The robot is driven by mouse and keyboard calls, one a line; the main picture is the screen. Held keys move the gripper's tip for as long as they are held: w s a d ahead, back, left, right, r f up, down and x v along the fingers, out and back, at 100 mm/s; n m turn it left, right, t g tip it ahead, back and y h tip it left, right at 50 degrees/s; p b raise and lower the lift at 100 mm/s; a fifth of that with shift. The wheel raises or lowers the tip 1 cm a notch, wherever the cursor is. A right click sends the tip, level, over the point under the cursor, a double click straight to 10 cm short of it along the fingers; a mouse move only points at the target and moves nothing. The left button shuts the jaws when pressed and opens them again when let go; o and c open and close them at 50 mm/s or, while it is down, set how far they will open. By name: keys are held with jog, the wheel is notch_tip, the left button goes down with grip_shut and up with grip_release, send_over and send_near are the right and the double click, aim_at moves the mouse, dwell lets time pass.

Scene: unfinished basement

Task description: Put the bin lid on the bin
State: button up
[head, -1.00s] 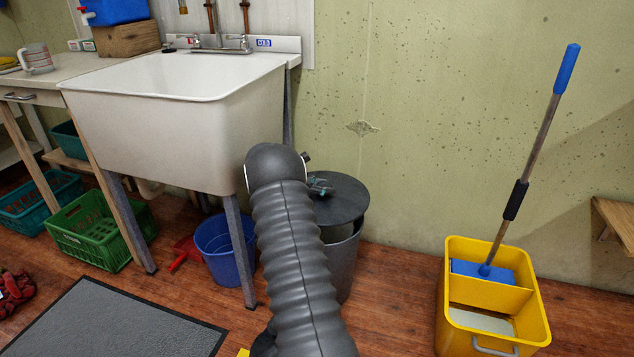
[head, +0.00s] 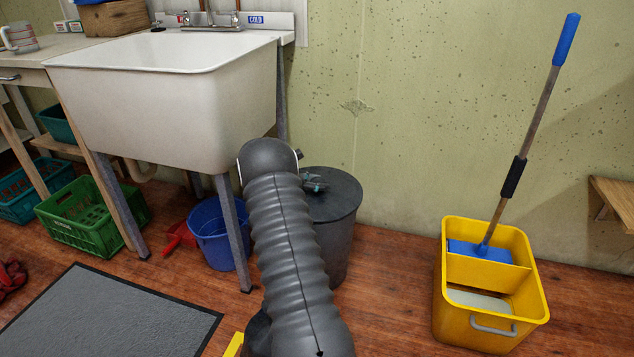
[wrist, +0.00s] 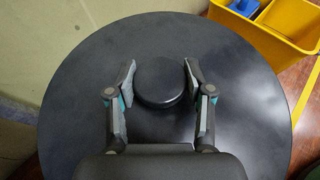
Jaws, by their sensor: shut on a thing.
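The dark grey bin lid (head: 340,200) is a round disc with a black knob (wrist: 160,83) at its centre. It lies level over the top of the dark grey bin (head: 333,245), with no gap showing between lid and rim in the head view. My gripper (wrist: 160,75) is shut on the lid's knob, one finger on each side. In the head view the gripper (head: 315,183) is small and partly behind my arm, which also hides the bin's left side. In the wrist view the lid fills most of the picture and hides the bin.
A white sink (head: 160,100) on grey legs stands left of the bin, with a blue bucket (head: 213,235) beneath. A yellow mop bucket (head: 485,325) with a mop stands to the right. The wall is close behind. Floor between bin and mop bucket is clear.

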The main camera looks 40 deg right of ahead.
aim_at(317, 181)
jog(key=shift+f+b, duration=0.35)
jog(key=shift+f, duration=0.2)
dwell(0.4)
jog(key=o, duration=1.4)
jog(key=shift+r, duration=0.15)
notch_tip(317, 181, up, 10)
jog(key=shift+f, duration=0.1)
